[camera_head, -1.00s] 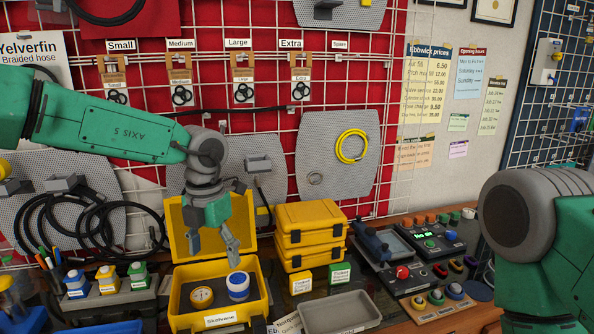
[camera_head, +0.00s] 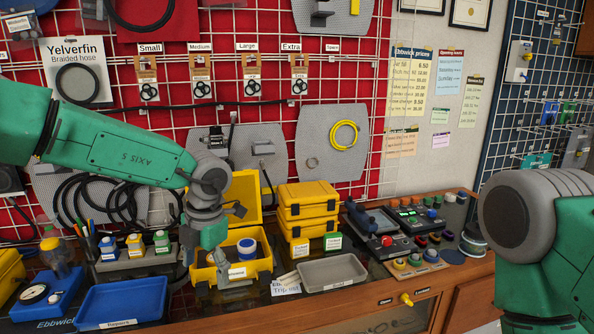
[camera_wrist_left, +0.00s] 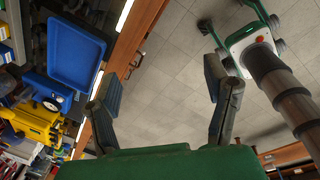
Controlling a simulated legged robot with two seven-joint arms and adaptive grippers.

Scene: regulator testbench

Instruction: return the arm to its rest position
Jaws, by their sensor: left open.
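My left arm (camera_head: 110,148), green with grey joints, comes in from the left in the head view. My left gripper (camera_head: 212,272) hangs down in front of the open yellow case (camera_head: 262,264). It hides part of the case. In the left wrist view my left gripper (camera_wrist_left: 160,85) is open, with its two fingers wide apart and only tiled floor showing between them. Of my right arm, a grey and green part (camera_head: 535,225) shows at the right edge. My right gripper is not in view.
A blue tray (camera_head: 122,302) lies left of the gripper, and a grey tray (camera_head: 345,272) lies to its right. Stacked yellow cases (camera_head: 307,210) stand behind. A blue-and-white roll (camera_head: 246,249) sits in the open case. The wooden bench front (camera_head: 470,265) shows below.

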